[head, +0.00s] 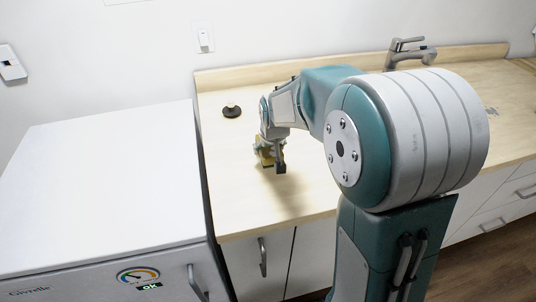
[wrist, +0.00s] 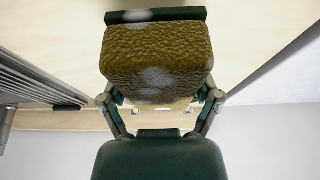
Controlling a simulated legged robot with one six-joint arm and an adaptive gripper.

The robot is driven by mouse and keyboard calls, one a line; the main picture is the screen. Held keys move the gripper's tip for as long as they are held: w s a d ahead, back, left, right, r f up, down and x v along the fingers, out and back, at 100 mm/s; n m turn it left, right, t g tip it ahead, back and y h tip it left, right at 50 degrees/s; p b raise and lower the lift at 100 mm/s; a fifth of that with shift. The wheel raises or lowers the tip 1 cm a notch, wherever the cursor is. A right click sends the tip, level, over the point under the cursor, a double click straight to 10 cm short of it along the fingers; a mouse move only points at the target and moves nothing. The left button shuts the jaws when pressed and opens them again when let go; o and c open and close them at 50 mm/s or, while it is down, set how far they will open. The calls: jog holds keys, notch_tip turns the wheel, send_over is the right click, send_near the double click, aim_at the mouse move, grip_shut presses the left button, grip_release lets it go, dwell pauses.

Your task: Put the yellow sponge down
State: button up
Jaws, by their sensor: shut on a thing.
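The yellow sponge (wrist: 157,62) fills the upper middle of the wrist view, between the fingers of my gripper (wrist: 157,95). It has a rough, pitted surface with pale patches. In the head view, my gripper (head: 277,158) is over the left part of the wooden counter (head: 222,190), shut on the sponge (head: 264,152). Only a small part of the sponge shows there, the rest hidden by the gripper. I cannot tell for sure whether the sponge touches the counter.
A dark round object with a pale knob (head: 232,111) sits on the counter left of my gripper. A white appliance (head: 105,185) stands left of the counter. A tap (head: 408,52) is at the back. Bare counter lies in front of my gripper, up to its front edge.

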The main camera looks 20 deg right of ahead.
aim_at(272, 150)
jog(key=s+r, duration=0.4)
jog(key=r, duration=0.1)
jog(key=shift+s+r, duration=0.15)
jog(key=shift+s, duration=0.05)
jog(key=s+r, duration=0.4)
jog(key=s, duration=0.5)
jog(key=shift+d+f, duration=0.1)
